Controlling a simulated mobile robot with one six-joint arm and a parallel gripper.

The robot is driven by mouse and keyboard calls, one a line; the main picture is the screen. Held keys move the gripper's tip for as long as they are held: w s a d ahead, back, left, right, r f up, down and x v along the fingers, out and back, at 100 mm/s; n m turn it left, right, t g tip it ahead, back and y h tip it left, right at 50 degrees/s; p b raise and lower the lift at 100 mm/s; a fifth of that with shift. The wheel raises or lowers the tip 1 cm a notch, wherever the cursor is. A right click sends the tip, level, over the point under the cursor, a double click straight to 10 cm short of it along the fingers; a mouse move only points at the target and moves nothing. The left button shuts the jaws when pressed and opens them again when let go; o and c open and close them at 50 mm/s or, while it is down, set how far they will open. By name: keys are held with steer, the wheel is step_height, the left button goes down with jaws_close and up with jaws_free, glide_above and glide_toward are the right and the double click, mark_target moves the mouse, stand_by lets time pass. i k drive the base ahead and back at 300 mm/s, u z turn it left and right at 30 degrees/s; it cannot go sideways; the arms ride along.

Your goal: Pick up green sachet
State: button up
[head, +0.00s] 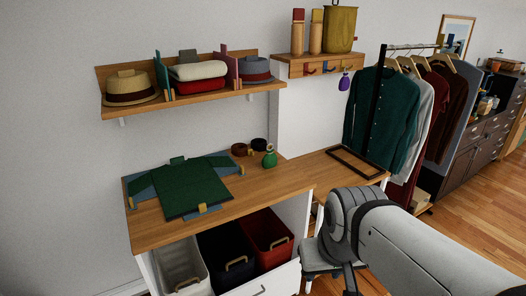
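The green sachet (269,157) stands on the wooden desk (160,232), near its back right corner. It is small and rounded with a narrow tied neck. My grey arm reaches in from the lower right, in front of and to the right of the desk. I cannot make out the fingers of my gripper in this view. Nothing covers the sachet.
A folded green garment (192,188) lies on a blue board at the desk's left. Two dark round items (240,149) sit left of the sachet. A dark frame (358,165) lies to the right. A purple sachet (344,82) hangs above. Bins stand below the desktop.

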mark_target(270, 160)
steer(key=z, duration=0.05)
steer(key=i, duration=1.45)
steer(key=u, duration=0.1)
